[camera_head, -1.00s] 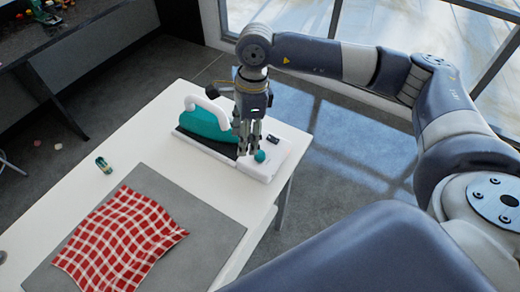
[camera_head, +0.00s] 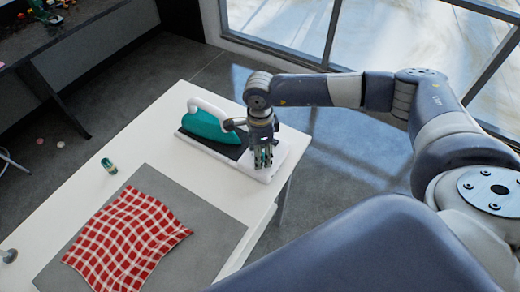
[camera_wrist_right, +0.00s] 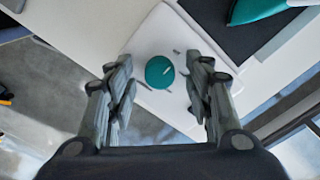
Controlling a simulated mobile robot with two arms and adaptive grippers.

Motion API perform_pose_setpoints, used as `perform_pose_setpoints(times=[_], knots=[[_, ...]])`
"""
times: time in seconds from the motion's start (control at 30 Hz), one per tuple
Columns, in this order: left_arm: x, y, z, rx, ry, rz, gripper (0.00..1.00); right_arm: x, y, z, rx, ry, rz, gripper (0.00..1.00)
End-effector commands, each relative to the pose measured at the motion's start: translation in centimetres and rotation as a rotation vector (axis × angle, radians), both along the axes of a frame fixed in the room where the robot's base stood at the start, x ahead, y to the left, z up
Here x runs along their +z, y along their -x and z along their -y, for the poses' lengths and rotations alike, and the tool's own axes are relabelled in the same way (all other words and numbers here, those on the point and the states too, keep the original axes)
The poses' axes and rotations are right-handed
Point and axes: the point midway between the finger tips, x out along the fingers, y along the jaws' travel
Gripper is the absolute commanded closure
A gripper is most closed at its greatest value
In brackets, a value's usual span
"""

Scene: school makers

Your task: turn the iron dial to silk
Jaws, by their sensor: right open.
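The iron (camera_head: 210,125) is teal with a white handle and rests on a white base with a dark pad (camera_head: 222,144) on the table. The dial (camera_wrist_right: 160,72) is a round teal knob with a light pointer mark, on the white end of the base (camera_wrist_right: 160,38). Small dark marks sit around it, too small to read. My right gripper (camera_head: 263,163) is over that end of the base and hides the dial in the head view. In the wrist view the right gripper (camera_wrist_right: 160,100) is open, with its fingers on both sides of the dial, apart from it. My left gripper is not in view.
The white table (camera_head: 140,155) holds a grey mat (camera_head: 205,240) with a red checked cloth (camera_head: 125,240) and a small green-and-white spool-like item (camera_head: 109,166). A dark bench (camera_head: 75,30) stands at the far left. Windows lie behind the arm.

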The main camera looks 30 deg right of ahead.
Motion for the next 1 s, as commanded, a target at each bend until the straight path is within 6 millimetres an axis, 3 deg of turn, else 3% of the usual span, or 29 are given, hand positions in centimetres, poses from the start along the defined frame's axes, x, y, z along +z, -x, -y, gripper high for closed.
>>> perform_pose_setpoints(times=[0.23, 0.43, 0.77, 1.0], knots=[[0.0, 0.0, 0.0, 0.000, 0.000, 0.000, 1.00, -0.1, 0.0, 0.0, 0.001, 0.000, 0.000, 0.52], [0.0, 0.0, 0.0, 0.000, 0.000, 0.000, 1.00, -0.1, 0.0, 0.0, 0.000, 0.000, 0.000, 0.98], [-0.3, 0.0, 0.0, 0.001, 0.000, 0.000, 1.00, -0.2, 0.0, 0.0, -0.018, 0.000, 0.000, 0.98], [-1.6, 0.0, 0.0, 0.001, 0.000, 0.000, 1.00, -0.4, 0.0, 0.0, -0.124, 0.000, 0.000, 0.98]])
